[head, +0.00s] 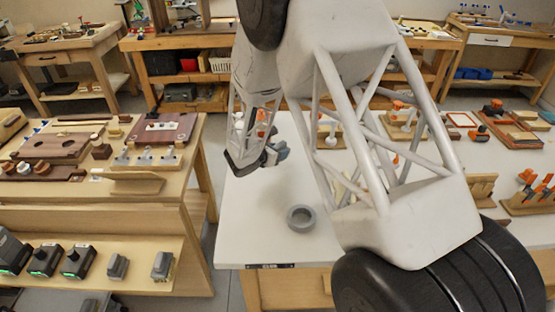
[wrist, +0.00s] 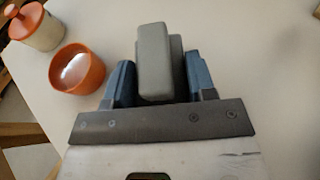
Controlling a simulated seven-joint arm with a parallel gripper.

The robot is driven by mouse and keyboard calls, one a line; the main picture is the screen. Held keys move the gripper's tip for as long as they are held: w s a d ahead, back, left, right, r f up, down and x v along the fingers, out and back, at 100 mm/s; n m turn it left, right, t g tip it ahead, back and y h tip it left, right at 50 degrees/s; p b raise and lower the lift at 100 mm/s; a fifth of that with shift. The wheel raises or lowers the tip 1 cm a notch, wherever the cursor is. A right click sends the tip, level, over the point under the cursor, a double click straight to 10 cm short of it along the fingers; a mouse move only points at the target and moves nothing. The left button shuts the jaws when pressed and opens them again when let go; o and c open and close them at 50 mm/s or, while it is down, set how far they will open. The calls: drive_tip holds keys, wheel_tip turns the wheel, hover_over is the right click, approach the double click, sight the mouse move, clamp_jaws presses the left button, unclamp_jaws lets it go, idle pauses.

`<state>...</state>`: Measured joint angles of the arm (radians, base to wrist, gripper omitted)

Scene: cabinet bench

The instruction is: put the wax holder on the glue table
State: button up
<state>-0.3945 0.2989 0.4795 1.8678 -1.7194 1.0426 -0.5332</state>
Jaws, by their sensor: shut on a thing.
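My gripper (head: 272,154) is over the left part of the white-topped table (head: 250,205), which I take to be the glue table. In the wrist view, its two blue fingers (wrist: 160,85) are shut on a grey, rounded block (wrist: 154,60), which I take to be the wax holder. The block sticks out beyond the fingertips, with the white tabletop behind it. Whether it touches the tabletop cannot be told. In the head view my arm covers much of the table's middle.
A grey round dish (head: 301,218) stands near the table's front edge. In the wrist view, an orange bowl (wrist: 77,69) and an orange-lidded white jar (wrist: 38,25) stand to the left. Several clamps and wooden pieces fill the right side. A wooden bench (head: 100,215) stands to the left.

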drive_tip(key=shift+f, duration=1.7)
drive_tip(key=shift+f, duration=0.15)
drive_tip(key=o, duration=1)
drive_tip(key=shift+v, duration=6.05)
drive_tip(key=shift+d, duration=0.1)
